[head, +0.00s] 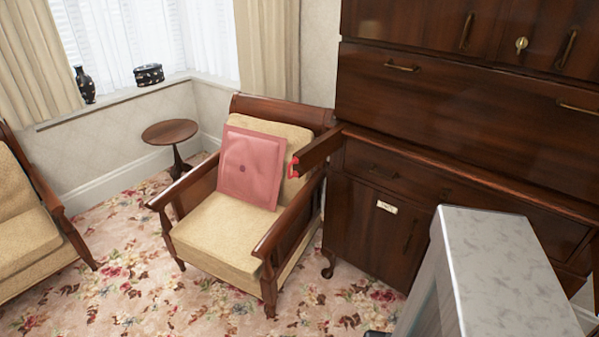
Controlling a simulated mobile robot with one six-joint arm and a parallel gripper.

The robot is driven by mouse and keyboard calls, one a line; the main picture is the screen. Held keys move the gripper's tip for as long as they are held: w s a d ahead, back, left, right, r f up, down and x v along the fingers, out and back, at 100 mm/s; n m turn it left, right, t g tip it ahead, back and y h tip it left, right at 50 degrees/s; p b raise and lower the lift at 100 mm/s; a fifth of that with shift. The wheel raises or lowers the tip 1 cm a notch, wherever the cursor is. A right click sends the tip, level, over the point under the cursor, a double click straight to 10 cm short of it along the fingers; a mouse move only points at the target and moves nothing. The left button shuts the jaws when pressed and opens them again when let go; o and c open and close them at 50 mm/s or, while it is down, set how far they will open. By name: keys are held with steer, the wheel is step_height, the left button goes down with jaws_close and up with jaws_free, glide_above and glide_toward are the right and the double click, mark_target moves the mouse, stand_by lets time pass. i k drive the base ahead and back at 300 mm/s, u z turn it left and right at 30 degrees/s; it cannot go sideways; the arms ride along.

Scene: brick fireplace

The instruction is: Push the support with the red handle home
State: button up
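The support (316,151) is a dark wooden bar sticking out from the front of the tall dark wooden bureau (400,117), just below its closed flap. Its red handle (294,167) is on the outer end, facing the room. The support reaches out beside the upper right part of the armchair, close to the pink cushion (251,168); I cannot tell whether it touches the chair. My gripper is not visible in the head view. A small dark shape shows at the bottom edge, too cut off to identify.
An armchair (215,237) stands left of the support. A block with a pale marbled top (505,265) hides the bureau's lower right part. A small round table (170,131) and another armchair (22,240) stand further left. Flowered carpet (130,290) is clear in front.

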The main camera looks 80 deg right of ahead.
mark_target(312, 155)
steer(key=z, duration=0.25)
steer(key=k, duration=0.3)
steer(key=u, duration=1)
steer(key=k, duration=0.75)
steer(key=z, duration=0.45)
steer(key=i, duration=0.5)
